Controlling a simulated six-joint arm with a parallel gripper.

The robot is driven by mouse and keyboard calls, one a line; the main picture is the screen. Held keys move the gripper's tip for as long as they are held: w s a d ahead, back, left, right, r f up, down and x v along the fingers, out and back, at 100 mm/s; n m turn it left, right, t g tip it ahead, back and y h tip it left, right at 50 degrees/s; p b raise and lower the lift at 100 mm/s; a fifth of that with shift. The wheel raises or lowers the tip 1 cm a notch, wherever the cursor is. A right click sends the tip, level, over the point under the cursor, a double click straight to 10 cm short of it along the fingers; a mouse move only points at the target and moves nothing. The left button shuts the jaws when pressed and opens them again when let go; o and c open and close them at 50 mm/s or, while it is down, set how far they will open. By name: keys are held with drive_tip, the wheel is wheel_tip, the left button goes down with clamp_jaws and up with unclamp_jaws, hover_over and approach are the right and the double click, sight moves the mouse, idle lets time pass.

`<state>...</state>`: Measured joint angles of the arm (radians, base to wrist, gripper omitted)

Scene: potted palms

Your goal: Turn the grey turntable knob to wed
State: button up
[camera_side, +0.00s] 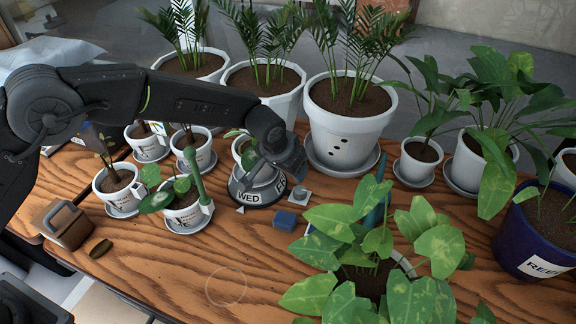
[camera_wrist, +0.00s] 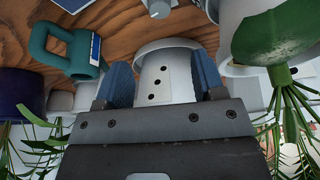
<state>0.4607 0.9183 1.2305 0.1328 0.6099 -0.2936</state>
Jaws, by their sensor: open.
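The grey turntable (camera_side: 255,201) sits on the wooden table near the middle of the side view. Its rim shows a WED label (camera_side: 248,196) at the front and another label, partly covered, to the right. A small pale pointer (camera_side: 240,210) lies on the table just in front, slightly left of the WED label. My gripper (camera_side: 290,165) is low over the turntable's right back part and hides some of it. In the wrist view my gripper (camera_wrist: 163,85) has its two blue fingers apart, with nothing clearly held between them. The turntable cannot be made out there.
A large white pot with black dots (camera_side: 345,135) stands close behind my gripper; it also shows between the fingers in the wrist view (camera_wrist: 155,75). Small labelled pots (camera_side: 187,212) stand left. A blue block (camera_side: 286,221) and leafy plant (camera_side: 370,250) are right.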

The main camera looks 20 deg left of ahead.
sight(299, 190)
idle(0.3)
drive_tip(key=w+f, duration=0.1)
drive_tip(key=f, duration=0.3)
drive_tip(key=w+d+f+n, duration=0.1)
drive_tip(key=w+f, duration=0.1)
drive_tip(key=f, duration=0.2)
drive_tip(key=w+f+n, duration=0.1)
drive_tip(key=w+f, duration=0.1)
drive_tip(key=f, duration=0.2)
drive_tip(key=shift+d+f, duration=0.15)
drive_tip(key=shift+f, duration=0.25)
drive_tip(key=c, duration=0.9)
drive_tip(key=shift+m, duration=0.6)
